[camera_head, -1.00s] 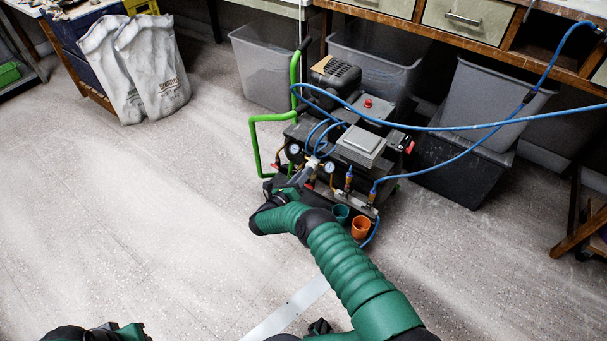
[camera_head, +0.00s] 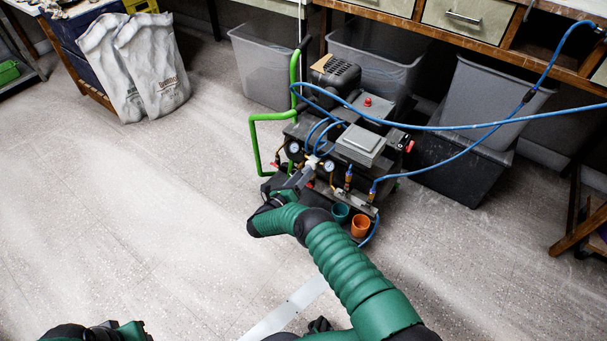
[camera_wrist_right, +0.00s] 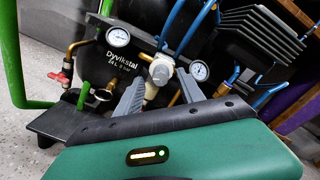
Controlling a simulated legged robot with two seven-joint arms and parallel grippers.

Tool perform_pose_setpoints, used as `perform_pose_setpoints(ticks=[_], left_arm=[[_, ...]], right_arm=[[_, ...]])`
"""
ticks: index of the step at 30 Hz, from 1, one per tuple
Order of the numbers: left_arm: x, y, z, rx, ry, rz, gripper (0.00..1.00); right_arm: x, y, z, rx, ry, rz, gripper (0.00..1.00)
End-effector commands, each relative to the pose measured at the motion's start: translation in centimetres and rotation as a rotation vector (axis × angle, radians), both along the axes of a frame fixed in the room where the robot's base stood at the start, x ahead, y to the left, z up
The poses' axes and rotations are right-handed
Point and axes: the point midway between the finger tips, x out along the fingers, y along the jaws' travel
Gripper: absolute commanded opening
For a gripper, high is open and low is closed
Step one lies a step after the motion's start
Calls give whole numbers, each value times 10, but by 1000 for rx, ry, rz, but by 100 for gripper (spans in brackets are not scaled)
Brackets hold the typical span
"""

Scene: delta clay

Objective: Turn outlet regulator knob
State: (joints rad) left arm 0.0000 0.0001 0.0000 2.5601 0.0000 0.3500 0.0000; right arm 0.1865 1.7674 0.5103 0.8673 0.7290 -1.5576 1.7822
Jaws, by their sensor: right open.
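The compressor's regulator with its pale round knob (camera_wrist_right: 160,72) shows in the right wrist view, between two white dial gauges. In the head view the regulator (camera_head: 313,162) is small, at the compressor's front. My right gripper (camera_wrist_right: 160,97) is open, its two grey fingers pointing at the regulator, one to each side of the knob in the picture. In the head view this gripper (camera_head: 303,176) is just in front of the compressor; I cannot tell whether it touches the knob. Only green and black parts of my left arm show at the bottom left; its gripper is not visible.
Blue hoses (camera_head: 480,126) run from the compressor (camera_head: 345,130) to the right. A green handle (camera_head: 254,140) stands at its left. A red-handled valve (camera_wrist_right: 64,78) is left of the gauges. Orange (camera_head: 361,227) and teal cups sit at the front.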

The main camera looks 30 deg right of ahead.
Motion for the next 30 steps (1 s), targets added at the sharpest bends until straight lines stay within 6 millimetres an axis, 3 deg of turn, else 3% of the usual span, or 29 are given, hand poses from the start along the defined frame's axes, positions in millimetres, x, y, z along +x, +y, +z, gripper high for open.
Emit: perform_pose_setpoints(ticks=[6, 15, 21, 30], left_arm=[[0, 0, 34, 0, 0, 0, 31], [0, 0, 56, 0, 0, 0, 31], [0, 0, 59, 0, 0, 0, 31], [0, 0, 57, 0, 0, 0, 31]], right_arm=[[-24, 54, 8, 2, 4, 6, 46], [-58, 125, 5, 1, 3, 3, 46], [-66, 141, 3, 2, 2, 0, 46], [-66, 142, 2, -3, 14, 3, 46]])
